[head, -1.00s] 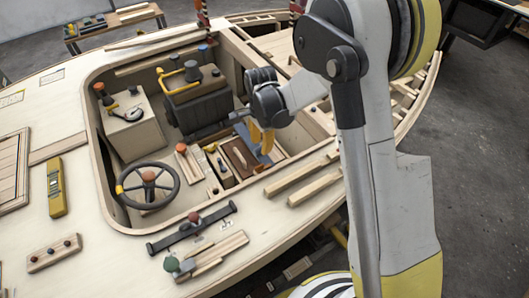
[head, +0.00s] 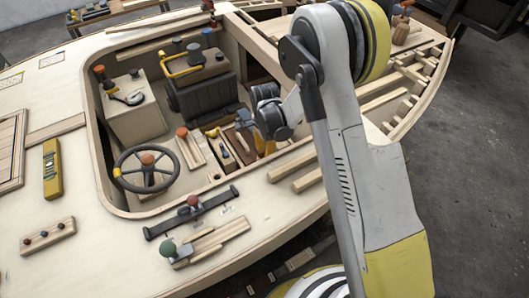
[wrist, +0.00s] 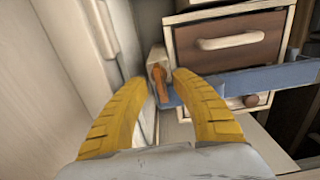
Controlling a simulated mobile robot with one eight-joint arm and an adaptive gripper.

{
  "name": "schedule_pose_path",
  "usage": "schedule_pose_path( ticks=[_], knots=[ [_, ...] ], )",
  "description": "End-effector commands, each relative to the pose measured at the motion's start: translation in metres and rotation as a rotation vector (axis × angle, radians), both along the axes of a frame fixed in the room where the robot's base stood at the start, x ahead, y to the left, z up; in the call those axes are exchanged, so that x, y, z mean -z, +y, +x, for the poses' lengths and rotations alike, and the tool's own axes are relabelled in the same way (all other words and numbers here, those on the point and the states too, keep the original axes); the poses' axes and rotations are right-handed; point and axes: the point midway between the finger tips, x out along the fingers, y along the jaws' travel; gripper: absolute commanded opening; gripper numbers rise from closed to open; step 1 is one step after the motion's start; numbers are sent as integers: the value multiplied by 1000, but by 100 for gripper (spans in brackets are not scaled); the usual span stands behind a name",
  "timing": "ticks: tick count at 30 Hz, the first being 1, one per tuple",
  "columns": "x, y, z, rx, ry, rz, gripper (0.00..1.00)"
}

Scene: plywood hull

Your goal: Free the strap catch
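In the wrist view a pale wooden block with an orange lever (wrist: 160,83) stands at the left end of a blue strap (wrist: 245,82); I take it for the strap catch. The strap runs across the front of a small drawer cabinet (wrist: 230,58). My gripper (wrist: 161,78) is open, its two yellow fingers apart, with the orange lever showing between and beyond the tips. I cannot tell whether a finger touches it. In the head view my gripper (head: 265,146) is down in the cockpit; the catch is hidden there.
A pale wall (wrist: 75,35) runs close along the left finger in the wrist view. In the head view a steering wheel (head: 147,188), a dark seat (head: 205,100) and the cockpit rim (head: 99,180) surround the work area. Loose wooden strips (head: 290,163) lie on the deck nearby.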

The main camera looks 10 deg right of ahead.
Motion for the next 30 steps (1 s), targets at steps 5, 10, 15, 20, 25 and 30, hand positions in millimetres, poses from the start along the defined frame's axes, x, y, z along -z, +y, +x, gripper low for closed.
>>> schedule_pose_path(
  ticks=[5, 10, 15, 20, 25, 30],
  knots=[
    [-1, 0, 0, 0, 0, 0, 31],
    [-1, 0, 0, 0, 0, 0, 0],
    [-1, 0, 0, 0, 0, 0, 0],
    [-1, 0, 0, -11, 0, 0, 0],
    [0, 0, 0, -63, 0, 0, 0],
    [0, 1, 1, -168, 0, 0, 0]
  ],
)
